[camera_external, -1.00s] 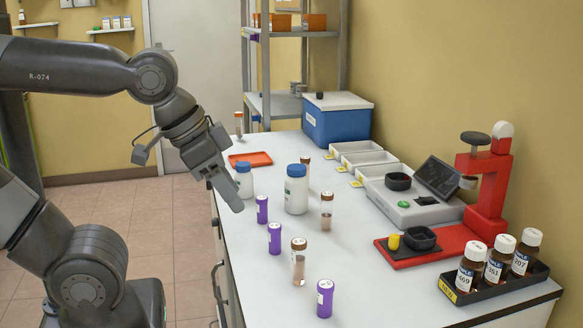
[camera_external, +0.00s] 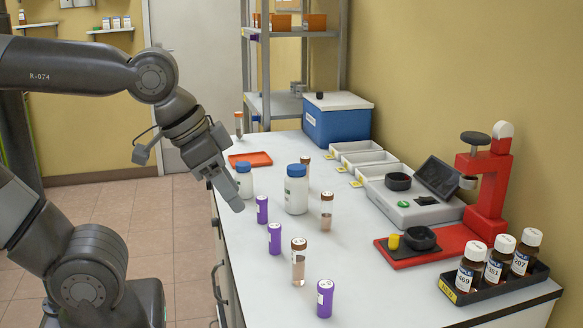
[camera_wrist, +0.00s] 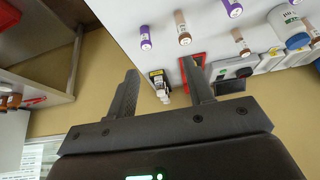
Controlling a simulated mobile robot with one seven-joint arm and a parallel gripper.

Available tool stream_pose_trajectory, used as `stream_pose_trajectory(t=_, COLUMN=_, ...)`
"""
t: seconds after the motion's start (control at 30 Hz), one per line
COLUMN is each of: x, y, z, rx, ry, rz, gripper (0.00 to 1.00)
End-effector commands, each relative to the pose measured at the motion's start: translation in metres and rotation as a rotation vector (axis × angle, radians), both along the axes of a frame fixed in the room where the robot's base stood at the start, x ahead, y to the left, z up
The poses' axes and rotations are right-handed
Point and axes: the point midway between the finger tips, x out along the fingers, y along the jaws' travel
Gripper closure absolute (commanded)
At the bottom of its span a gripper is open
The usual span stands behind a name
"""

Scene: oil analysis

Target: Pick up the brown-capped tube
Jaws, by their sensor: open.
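Several brown-capped tubes stand upright on the white bench. The nearest brown-capped tube (camera_external: 298,263) is in front, a second tube (camera_external: 326,211) is farther back, and a third (camera_external: 305,172) is partly hidden behind a white bottle. In the wrist view, one brown-capped tube (camera_wrist: 182,27) is at the top and another (camera_wrist: 240,41) is to its right. My gripper (camera_external: 233,203) is at the bench's left edge, apart from the tubes. In the wrist view my gripper (camera_wrist: 160,67) is open with nothing held between its fingers.
Purple tubes (camera_external: 262,209), (camera_external: 274,238) and (camera_external: 325,298) stand near the brown-capped ones. White blue-capped bottles (camera_external: 296,192) and (camera_external: 244,182) stand behind. A red-based instrument (camera_external: 487,190), a black rack (camera_external: 505,287) of brown bottles and white trays (camera_external: 362,160) line the right side.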

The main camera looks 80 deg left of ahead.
Motion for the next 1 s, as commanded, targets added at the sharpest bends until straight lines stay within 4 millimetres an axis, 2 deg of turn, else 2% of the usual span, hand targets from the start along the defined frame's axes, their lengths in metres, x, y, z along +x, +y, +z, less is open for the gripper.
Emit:
stream_pose_trajectory(t=0.47, x=0.0, y=0.0, z=0.0, rx=0.0, ry=0.0, rz=0.0, gripper=0.52)
stream_pose_trajectory(t=0.53, x=0.0, y=0.0, z=0.0, rx=0.0, ry=0.0, rz=0.0, gripper=0.47)
stream_pose_trajectory(t=0.77, x=0.0, y=0.0, z=0.0, rx=0.0, ry=0.001, rz=0.001, gripper=0.47)
stream_pose_trajectory(t=0.87, x=0.005, y=0.001, z=-0.001, rx=-0.008, ry=0.017, rz=0.016, gripper=0.47)
stream_pose_trajectory(t=1.0, x=0.021, y=0.006, z=-0.008, rx=-0.033, ry=0.081, rz=0.076, gripper=0.47)
